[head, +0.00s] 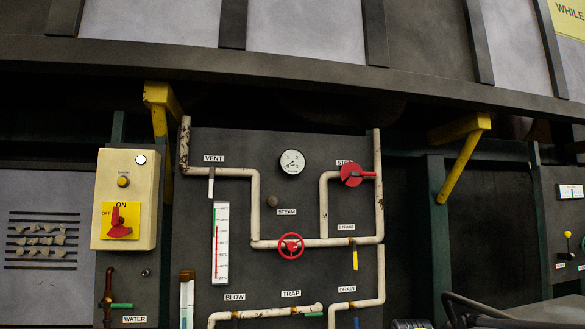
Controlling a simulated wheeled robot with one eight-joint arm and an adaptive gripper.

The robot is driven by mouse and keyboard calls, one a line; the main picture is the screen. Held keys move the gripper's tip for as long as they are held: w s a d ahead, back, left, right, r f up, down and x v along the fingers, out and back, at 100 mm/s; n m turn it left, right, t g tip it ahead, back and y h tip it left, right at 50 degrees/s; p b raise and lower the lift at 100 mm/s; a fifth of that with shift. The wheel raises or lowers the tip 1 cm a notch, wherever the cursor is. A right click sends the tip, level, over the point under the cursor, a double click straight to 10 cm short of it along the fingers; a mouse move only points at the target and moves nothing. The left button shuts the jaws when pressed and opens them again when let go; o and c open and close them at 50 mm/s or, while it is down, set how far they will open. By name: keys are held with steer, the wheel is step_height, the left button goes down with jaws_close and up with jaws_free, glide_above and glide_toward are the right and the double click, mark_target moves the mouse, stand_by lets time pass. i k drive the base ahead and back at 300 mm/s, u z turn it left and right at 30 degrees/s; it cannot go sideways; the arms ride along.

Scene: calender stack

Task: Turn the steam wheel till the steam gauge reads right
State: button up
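A small round red handwheel (291,237) sits on the white horizontal pipe in the middle of the dark panel. A label reading STEAM (286,211) is just above it. A round white dial gauge (292,162) is higher on the same panel, above the label. Its needle and figures are too small to read. No gripper fingers can be made out in the head view. Dark parts at the bottom right edge are probably my arm, cut off by the frame.
A red valve handle (352,175) sits right of the gauge, partly over its label. A cream switch box (149,171) with a red rotary switch is at the left. A white thermometer strip (221,243) stands left of the wheel. Yellow brackets (461,160) jut out at right.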

mark_target(291, 246)
steer(key=z, duration=1.35)
steer(key=k, duration=1.95)
steer(key=u, duration=0.85)
steer(key=i, duration=1.05)
steer(key=z, duration=0.05)
